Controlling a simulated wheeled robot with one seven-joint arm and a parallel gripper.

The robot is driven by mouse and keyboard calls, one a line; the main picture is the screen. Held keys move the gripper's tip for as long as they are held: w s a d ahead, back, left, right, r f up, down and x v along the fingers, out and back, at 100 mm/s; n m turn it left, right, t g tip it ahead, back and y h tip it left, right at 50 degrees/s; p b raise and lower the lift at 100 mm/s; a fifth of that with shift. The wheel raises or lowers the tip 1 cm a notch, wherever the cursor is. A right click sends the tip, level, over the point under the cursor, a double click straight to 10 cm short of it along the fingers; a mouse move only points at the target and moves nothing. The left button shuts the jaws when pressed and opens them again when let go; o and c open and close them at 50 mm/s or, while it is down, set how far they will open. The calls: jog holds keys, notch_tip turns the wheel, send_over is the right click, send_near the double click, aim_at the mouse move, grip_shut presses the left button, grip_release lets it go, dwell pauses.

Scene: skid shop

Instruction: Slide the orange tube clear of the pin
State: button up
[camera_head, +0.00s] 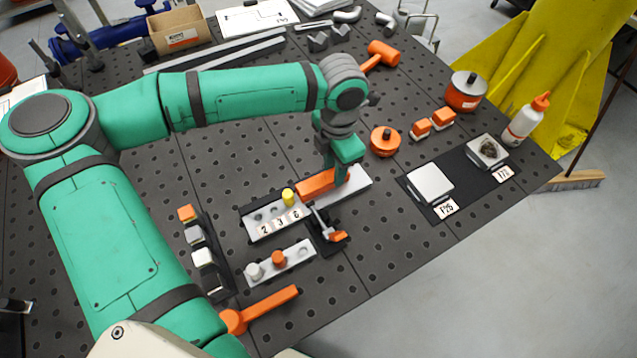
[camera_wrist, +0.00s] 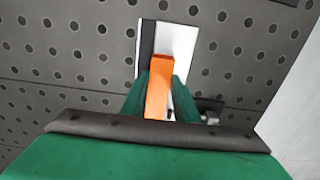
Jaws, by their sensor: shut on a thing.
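The orange tube (camera_head: 314,186) lies along a light metal rail (camera_head: 356,183) on the dark perforated table. My gripper (camera_head: 333,178) is shut on it from above, near its right part. In the wrist view the orange tube (camera_wrist: 158,80) sits between my two green fingers (camera_wrist: 158,92). A yellow peg (camera_head: 288,196) stands upright just left of the tube, on a strip with numbered labels. No pin inside the tube shows, so I cannot tell how far one reaches into it.
A clamp with an orange handle (camera_head: 338,236) stands close in front of the rail. An orange round pot (camera_head: 385,141) is at the right, beside a dark mat (camera_head: 455,197). The table between rail and mat is clear.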

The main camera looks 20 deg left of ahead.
jog(key=shift+w+d, duration=0.8)
jog(key=shift+w, duration=0.3)
dwell(0.5)
jog(key=o, duration=1.2)
jog(key=shift+r, duration=0.2)
jog(key=shift+w+r, duration=0.15)
jog(key=shift+r, duration=0.8)
jog(key=shift+a+r, duration=0.2)
jog(key=shift+r, duration=0.2)
jog(key=shift+d+r, duration=0.35)
jog(key=shift+r, duration=0.05)
jog(key=shift+s+a+r, duration=0.1)
jog(key=shift+r, duration=0.7)
jog(key=shift+s+a+r, duration=0.1)
jog(key=shift+r, duration=0.7)
